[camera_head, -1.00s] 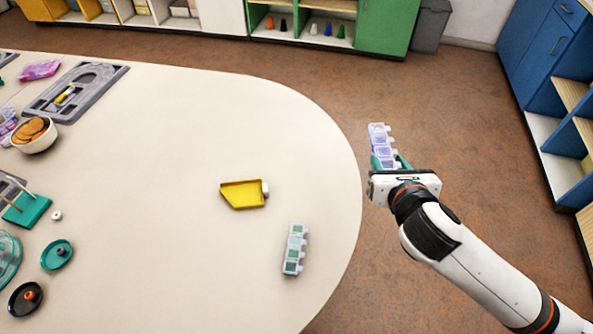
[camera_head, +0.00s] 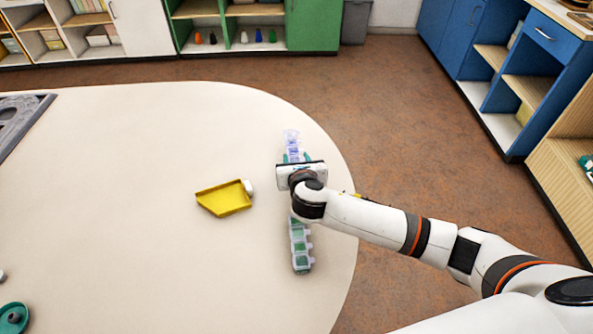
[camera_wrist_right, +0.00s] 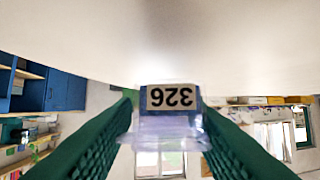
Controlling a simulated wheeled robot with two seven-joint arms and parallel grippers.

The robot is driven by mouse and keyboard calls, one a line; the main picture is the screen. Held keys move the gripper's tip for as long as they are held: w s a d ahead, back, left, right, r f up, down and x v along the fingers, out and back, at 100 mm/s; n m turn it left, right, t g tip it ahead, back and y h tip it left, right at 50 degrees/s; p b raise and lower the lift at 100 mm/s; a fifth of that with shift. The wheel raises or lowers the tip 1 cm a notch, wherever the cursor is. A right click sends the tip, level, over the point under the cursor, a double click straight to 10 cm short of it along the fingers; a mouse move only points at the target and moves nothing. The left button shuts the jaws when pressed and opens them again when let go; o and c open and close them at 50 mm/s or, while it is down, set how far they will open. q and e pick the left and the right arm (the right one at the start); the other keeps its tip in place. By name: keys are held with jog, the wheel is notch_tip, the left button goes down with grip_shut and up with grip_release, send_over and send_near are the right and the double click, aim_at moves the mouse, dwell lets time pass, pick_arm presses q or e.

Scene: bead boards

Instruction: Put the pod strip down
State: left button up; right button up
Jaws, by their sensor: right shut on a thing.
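A clear pod strip with purple contents (camera_head: 291,137) is held in my right gripper (camera_head: 296,158), over the right part of the table in the head view. In the right wrist view, the strip (camera_wrist_right: 168,125) sits between the green fingers, with a label reading 326 upside down. The gripper hides part of it in the head view, and I cannot tell its exact height above the table. A second pod strip, with green contents (camera_head: 301,246), lies on the table (camera_head: 120,180), in front of the gripper and partly under my arm. My left gripper is out of view.
A yellow tray (camera_head: 224,198) with a white knob lies left of my right gripper. A grey board (camera_head: 18,118) lies at the far left. A teal round piece (camera_head: 13,316) is at the lower left. The table's curved right edge is close to the strips; its middle is clear.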

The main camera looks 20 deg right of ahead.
jog(key=shift+f+b, duration=0.3)
jog(key=shift+f, duration=1.45)
jog(key=shift+f, duration=0.1)
jog(key=o, duration=1)
jog(key=shift+c, duration=0.2)
jog(key=shift+s, duration=0.1)
jog(key=p+v, duration=0.1)
jog(key=v, duration=1.1)
